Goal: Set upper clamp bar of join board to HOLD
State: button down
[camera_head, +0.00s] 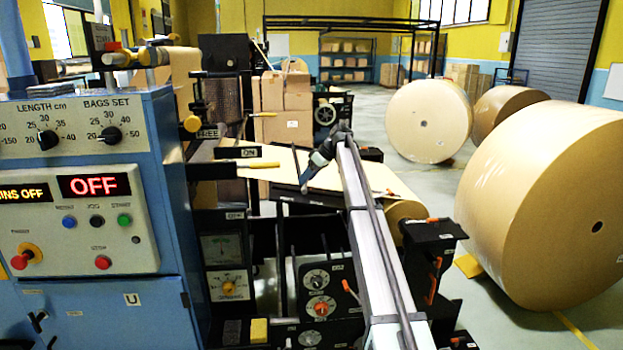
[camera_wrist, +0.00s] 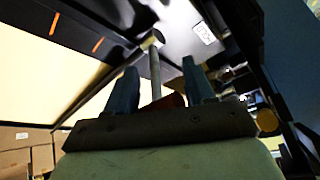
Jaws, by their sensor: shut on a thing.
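In the wrist view the two blue fingers of my gripper (camera_wrist: 160,88) stand on either side of a grey rod (camera_wrist: 155,72) with a rounded end, with a dark red piece (camera_wrist: 173,101) low between them. The gripper is shut on this rod-like handle; which clamp bar it belongs to is unclear. A white label (camera_wrist: 204,33), seemingly HOLD and turned over, sits on the dark panel beyond. In the head view my gripper (camera_head: 306,186) points down at the dark edge of the board under the brown paper (camera_head: 290,168). The handle is hidden there.
A blue control cabinet (camera_head: 75,255) stands at left, its display reading OFF. A yellow-handled lever (camera_head: 258,165) is left of my gripper. Dials and a black bracket (camera_head: 433,232) lie below and right. Large paper rolls (camera_head: 545,200) stand at right.

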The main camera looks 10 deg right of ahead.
jog(key=shift+w+a+r, duration=0.15)
jog(key=shift+a, duration=0.25)
jog(key=shift+w+a+r, duration=0.1)
jog(key=shift+a+r, duration=0.05)
jog(key=shift+a, duration=0.35)
jog(key=c, duration=0.8)
grip_release()
jog(key=shift+w+f, duration=0.1)
jog(key=o, duration=0.4)
jog(key=shift+c, duration=0.2)
jog(key=shift+s, duration=0.2)
jog(key=v, duration=1.3)
jog(key=shift+d+r, duration=0.25)
jog(key=shift+d, duration=0.1)
jog(key=shift+s, duration=0.15)
